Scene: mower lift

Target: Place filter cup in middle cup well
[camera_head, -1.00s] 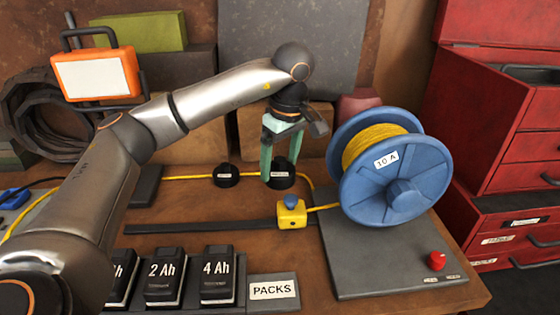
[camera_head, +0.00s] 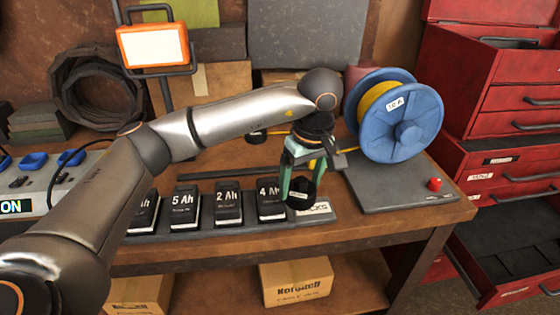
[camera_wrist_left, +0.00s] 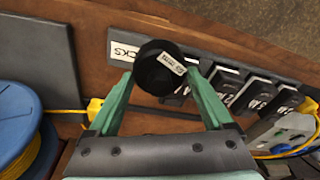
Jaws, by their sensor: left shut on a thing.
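My left gripper (camera_head: 302,184) is shut on a black filter cup (camera_head: 299,194) with a white label. It holds the cup above the front of the workbench, in front of the PACKS label. In the left wrist view the cup (camera_wrist_left: 155,72) sits between the green fingers of the gripper (camera_wrist_left: 160,88); its label text is too small to read. Another black cup (camera_head: 257,137) stands farther back on the bench, partly behind my arm. I cannot make out any cup well. My right gripper is not in view.
Labelled battery packs (camera_head: 229,204) stand in a row at the bench's front. A blue cable reel (camera_head: 400,130) rests on a grey plate with a red knob (camera_head: 435,184). An open drawer (camera_head: 505,240) with a dark interior extends from the red cabinet at lower right.

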